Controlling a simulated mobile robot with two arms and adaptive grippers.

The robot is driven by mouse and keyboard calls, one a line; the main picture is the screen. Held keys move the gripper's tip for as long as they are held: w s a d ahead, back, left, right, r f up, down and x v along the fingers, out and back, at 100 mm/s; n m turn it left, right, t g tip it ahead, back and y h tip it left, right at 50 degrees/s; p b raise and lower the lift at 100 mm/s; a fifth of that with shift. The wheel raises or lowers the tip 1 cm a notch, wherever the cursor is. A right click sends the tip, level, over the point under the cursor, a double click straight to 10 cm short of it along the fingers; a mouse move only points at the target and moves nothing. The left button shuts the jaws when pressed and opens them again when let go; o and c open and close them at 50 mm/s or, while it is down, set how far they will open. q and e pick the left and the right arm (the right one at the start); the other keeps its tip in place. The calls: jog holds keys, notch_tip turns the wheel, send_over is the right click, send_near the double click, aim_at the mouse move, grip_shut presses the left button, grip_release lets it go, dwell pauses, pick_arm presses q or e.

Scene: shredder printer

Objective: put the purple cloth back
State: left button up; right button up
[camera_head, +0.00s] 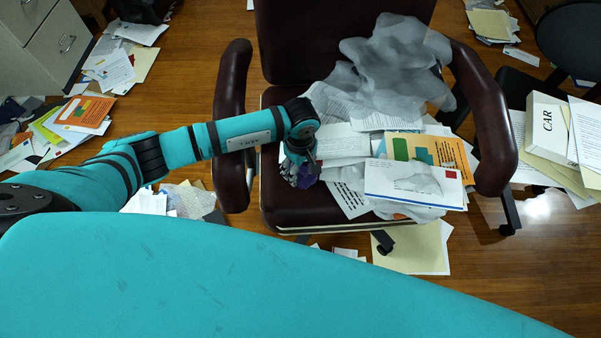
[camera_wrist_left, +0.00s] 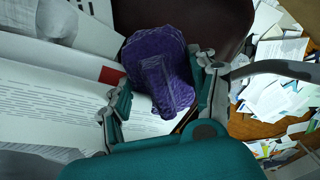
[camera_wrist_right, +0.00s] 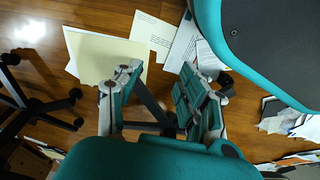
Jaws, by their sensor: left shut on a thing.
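The purple cloth (camera_wrist_left: 160,65) is bunched up between the fingers of my left gripper (camera_wrist_left: 160,105) in the left wrist view. That gripper is shut on it, over the front left of the chair seat. In the head view only a small purple patch (camera_head: 304,180) shows below the left gripper (camera_head: 300,172); the hand hides the rest. I cannot tell whether the cloth touches the seat. My right gripper (camera_wrist_right: 155,95) shows in the right wrist view, open and empty above the floor.
The dark red office chair (camera_head: 282,215) holds a pile of papers, envelopes (camera_head: 415,185) and grey crumpled film (camera_head: 390,65). Its armrests (camera_head: 232,120) rise on both sides. Papers litter the wooden floor; a white box marked CAR (camera_head: 548,130) is at the right.

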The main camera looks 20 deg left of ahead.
aim_at(301, 174)
pick_arm(q)
notch_tip(301, 174, down, 4)
jog(key=shift+r+b, duration=0.2)
jog(key=shift+b, duration=0.1)
pick_arm(e)
jog(key=shift+w+a+r, duration=0.1)
jog(key=shift+w+r, duration=0.4)
jog(key=shift+r, duration=0.3)
pick_arm(q)
jog(key=o, duration=1)
pick_arm(e)
jog(key=shift+w+r, duration=0.2)
jog(key=shift+r, duration=0.05)
jog(key=shift+r, duration=0.1)
pick_arm(q)
notch_tip(301, 174, up, 12)
jog(key=shift+r+p, duration=0.1)
jog(key=shift+p, duration=0.75)
pick_arm(e)
jog(key=s+f, duration=0.3)
jog(key=f, duration=0.2)
jog(key=shift+s+d, duration=0.25)
jog(key=shift+s, duration=0.15)
